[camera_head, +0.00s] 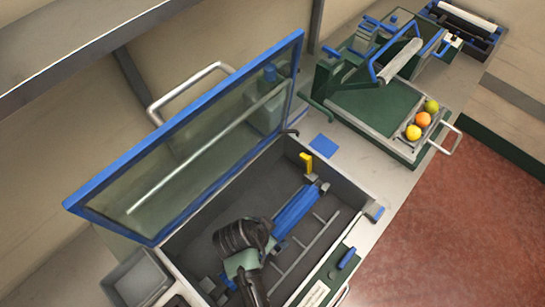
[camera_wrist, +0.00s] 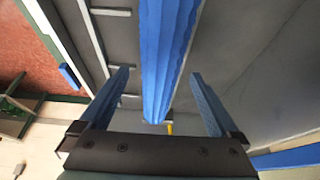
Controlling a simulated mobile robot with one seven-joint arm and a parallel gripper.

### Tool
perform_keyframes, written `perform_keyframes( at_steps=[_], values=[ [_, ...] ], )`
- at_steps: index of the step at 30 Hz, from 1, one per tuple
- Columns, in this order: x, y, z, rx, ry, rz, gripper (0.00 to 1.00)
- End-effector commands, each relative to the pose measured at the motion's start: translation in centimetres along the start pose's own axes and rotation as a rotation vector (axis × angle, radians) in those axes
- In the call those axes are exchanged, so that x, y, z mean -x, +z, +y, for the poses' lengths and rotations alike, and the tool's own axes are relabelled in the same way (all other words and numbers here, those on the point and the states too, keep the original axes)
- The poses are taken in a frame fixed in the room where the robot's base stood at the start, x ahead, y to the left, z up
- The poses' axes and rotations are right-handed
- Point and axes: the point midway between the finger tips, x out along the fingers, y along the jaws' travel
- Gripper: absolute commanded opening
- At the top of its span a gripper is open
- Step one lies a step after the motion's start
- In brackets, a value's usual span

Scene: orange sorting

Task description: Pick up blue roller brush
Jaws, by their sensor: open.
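The blue roller brush (camera_head: 297,212) lies in the grey open bin of the machine, slanting from lower left to upper right in the head view. In the wrist view the blue roller (camera_wrist: 168,55) runs lengthwise up the middle. My gripper (camera_wrist: 160,76) is open, with one blue finger on each side of the roller in that picture. I see gaps between the roller and both fingers; I cannot tell whether the fingertips reach down to its height. In the head view my dark wrist hides the brush's lower left end.
The bin's grey wall (camera_head: 345,185) and the raised blue-framed clear lid (camera_head: 215,135) stand close around my arm. A metal rack (camera_head: 305,247) lies beside the brush. A yellow handle (camera_head: 306,162) stands at the bin's far end. Several fruits (camera_head: 423,119) sit on a tray further back.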

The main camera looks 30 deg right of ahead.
Motion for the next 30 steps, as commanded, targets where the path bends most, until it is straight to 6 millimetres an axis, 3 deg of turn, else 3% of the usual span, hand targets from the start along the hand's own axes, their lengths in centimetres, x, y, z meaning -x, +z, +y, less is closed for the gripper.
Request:
perform_keyframes(
  at_steps=[6, 15, 30],
  values=[
    [-2.1, 0.0, -0.1, -0.001, 0.000, 0.000, 0.97],
    [-2.5, 0.0, -0.1, -0.001, -0.001, 0.000, 0.97],
    [-2.4, -0.1, -0.1, 0.000, -0.003, 0.002, 0.13]
  ],
)
